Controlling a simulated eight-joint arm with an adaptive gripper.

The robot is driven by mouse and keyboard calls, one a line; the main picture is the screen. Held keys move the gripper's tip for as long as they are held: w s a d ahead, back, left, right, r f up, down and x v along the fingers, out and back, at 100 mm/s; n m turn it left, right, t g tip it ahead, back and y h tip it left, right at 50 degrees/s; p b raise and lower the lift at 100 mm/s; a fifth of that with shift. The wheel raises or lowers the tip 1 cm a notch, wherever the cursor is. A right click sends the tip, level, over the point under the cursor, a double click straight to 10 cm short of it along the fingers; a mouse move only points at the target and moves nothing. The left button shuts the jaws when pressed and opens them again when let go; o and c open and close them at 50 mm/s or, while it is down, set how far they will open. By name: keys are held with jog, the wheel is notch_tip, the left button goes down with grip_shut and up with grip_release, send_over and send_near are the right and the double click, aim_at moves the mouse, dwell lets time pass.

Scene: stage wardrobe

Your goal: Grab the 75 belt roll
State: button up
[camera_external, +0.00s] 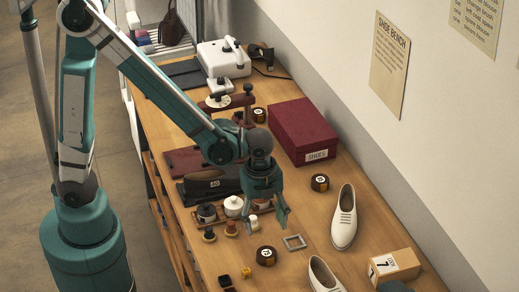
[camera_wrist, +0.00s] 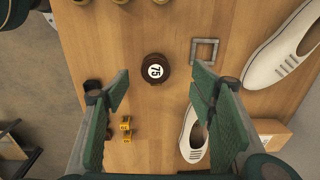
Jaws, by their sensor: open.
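The 75 belt roll (camera_wrist: 154,70) is a dark round roll with a white label reading 75. It lies flat on the wooden bench, and it also shows in the external view (camera_external: 266,256) near the front, left of a square buckle. My gripper (camera_wrist: 160,82) is open and empty, with a finger on each side of the roll in the wrist view. In the external view my gripper (camera_external: 268,214) points down above the bench, apart from the roll. Two similar rolls lie farther off, one by the white shoe (camera_external: 319,183) and one by the red box (camera_external: 259,115).
The square metal buckle (camera_wrist: 204,51) lies close to the roll. White shoes (camera_external: 344,217) are at the right. Small yellow blocks (camera_wrist: 126,128) and a dark block (camera_wrist: 93,86) lie nearby. A rack with spools (camera_external: 233,206), a brush (camera_external: 212,183) and a red shoe box (camera_external: 289,130) stand farther back.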

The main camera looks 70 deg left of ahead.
aim_at(267, 253)
jog(key=shift+d+f+m+g, duration=0.15)
jog(key=shift+d+f+m, duration=0.4)
jog(key=shift+f, duration=0.25)
jog(key=shift+d+f+m+g, duration=0.15)
jog(key=shift+d+f+m, duration=0.3)
jog(key=shift+d+f, duration=0.25)
jog(key=shift+a+f, duration=0.1)
jog(key=shift+f, duration=1.25)
jog(key=shift+f, duration=0.1)
jog(key=shift+s+f, duration=0.1)
jog(key=shift+f, duration=2.4)
jog(key=c, duration=1)
